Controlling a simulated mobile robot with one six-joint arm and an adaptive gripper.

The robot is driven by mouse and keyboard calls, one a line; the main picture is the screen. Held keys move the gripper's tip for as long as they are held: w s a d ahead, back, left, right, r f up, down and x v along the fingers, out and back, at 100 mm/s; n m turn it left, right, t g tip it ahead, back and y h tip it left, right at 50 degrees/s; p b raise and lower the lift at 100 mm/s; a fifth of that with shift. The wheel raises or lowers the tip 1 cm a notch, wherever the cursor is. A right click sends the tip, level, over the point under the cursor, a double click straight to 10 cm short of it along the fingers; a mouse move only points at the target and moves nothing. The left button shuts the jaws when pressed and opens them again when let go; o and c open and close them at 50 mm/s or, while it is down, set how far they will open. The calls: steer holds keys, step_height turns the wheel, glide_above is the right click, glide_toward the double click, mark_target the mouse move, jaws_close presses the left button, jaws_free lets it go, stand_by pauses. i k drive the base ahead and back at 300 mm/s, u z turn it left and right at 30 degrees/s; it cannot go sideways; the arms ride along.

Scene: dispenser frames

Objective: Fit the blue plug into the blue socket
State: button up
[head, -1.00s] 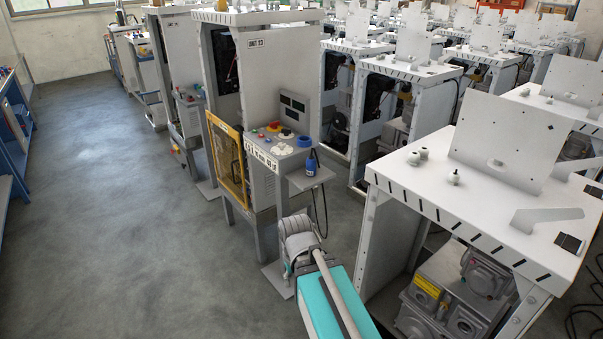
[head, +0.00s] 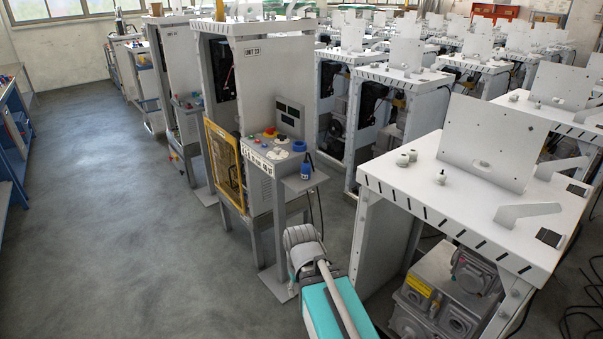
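The blue plug (head: 306,171) stands upright on a small grey side shelf (head: 313,182) of the unit in the middle of the head view. A dark cable hangs below that shelf. The blue socket looks like the blue ring (head: 299,146) on the sloping control panel, just above and left of the plug. The plug is apart from the socket. My arm reaches up from the bottom edge in front of this unit, with a teal link and a grey joint. My gripper cannot be made out.
The control panel (head: 257,155) also carries red and yellow buttons. A yellow-framed door (head: 223,163) is on the unit's left. A white-topped frame (head: 470,205) with machinery below stands close on the right. Open grey floor (head: 110,220) lies to the left.

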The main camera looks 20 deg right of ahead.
mark_target(290, 114)
steer(key=z, duration=0.1)
steer(key=i, duration=0.95)
steer(key=u, duration=0.05)
